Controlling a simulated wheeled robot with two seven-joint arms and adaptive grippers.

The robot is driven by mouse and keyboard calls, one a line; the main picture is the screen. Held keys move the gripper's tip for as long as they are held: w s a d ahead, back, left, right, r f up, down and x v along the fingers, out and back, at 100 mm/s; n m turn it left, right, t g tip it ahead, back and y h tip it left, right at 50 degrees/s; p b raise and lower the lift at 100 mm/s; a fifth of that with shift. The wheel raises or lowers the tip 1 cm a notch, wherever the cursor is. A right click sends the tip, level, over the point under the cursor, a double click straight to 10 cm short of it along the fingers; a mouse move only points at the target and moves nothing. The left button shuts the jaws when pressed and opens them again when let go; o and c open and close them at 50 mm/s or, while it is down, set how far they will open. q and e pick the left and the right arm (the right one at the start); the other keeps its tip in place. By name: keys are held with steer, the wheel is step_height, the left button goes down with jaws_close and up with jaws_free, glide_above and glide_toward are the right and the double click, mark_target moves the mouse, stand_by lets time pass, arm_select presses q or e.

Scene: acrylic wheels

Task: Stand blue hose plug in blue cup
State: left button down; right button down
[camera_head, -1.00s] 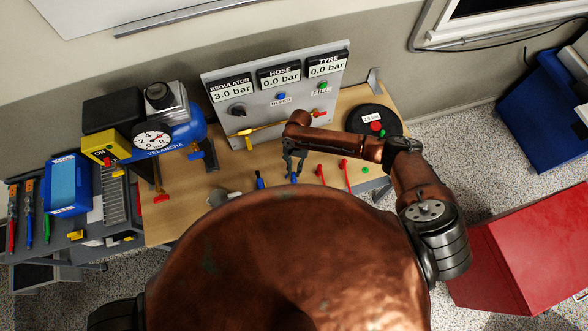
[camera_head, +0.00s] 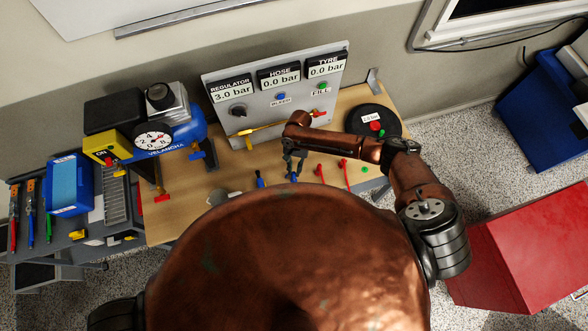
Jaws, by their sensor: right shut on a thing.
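My right gripper (camera_head: 294,166) points down over the front part of the wooden bench. It is shut on a small blue piece (camera_head: 293,178), which I take to be the blue hose plug, at or just above the bench top. The blue cup cannot be told apart from the blue under the fingers at this size. A second small blue piece with a dark upper part (camera_head: 260,180) stands a little to the left, apart from the gripper. My left gripper is out of view.
Red pieces (camera_head: 320,172) stand just right of the gripper. A black round wheel (camera_head: 373,121) lies farther right. The gauge panel (camera_head: 278,95) stands behind, and the blue compressor (camera_head: 180,136) is at left. My copper body hides the bench's front.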

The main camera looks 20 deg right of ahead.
steer(key=c, duration=1.8)
jaws_free()
steer(key=shift+r, duration=0.1)
steer(key=v, duration=1.2)
